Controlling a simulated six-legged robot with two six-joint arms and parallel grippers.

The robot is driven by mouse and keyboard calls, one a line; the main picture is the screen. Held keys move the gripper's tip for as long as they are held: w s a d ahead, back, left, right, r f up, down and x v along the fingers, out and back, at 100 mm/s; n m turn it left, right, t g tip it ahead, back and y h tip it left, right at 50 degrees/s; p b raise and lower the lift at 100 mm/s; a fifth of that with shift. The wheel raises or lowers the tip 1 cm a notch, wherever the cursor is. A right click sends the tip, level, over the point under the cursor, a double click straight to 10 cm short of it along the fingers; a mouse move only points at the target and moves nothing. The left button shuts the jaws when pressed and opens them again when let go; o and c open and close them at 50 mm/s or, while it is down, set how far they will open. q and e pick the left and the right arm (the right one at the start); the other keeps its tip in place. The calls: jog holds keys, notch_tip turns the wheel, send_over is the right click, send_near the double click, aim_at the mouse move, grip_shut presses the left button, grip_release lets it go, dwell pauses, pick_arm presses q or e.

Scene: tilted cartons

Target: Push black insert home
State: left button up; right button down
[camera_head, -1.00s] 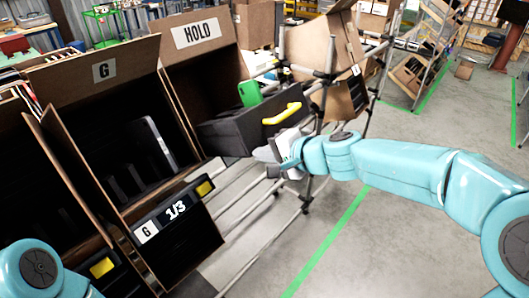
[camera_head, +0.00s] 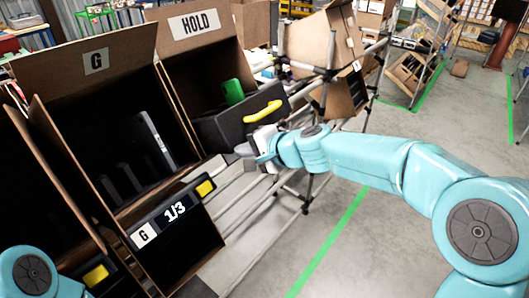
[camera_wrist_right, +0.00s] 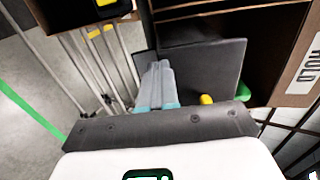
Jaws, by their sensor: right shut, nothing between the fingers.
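The black insert (camera_head: 240,122) is a dark box-like piece with a yellow handle (camera_head: 263,111). It sits tilted at the mouth of the HOLD carton (camera_head: 208,62), its right end projecting past the carton's edge. My right gripper (camera_head: 246,151) is shut and empty, at the insert's lower front. In the right wrist view, its grey fingers (camera_wrist_right: 157,84) point at the insert's dark face (camera_wrist_right: 205,65); I cannot tell whether they touch. Only a left arm link shows at bottom left in the head view; the left gripper is out of view.
A green item (camera_head: 233,92) stands behind the insert's front. The G carton (camera_head: 95,85) with a 1/3 display (camera_head: 174,211) is to the left. A pipe rack (camera_head: 322,92) carries another carton (camera_head: 322,45) behind my right arm. Grey floor is open at right.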

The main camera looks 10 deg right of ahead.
aim_at(225, 150)
jog(key=x, duration=0.6)
jog(key=shift+a+b, duration=0.1)
jog(key=shift+b, duration=0.2)
jog(key=shift+x, duration=1)
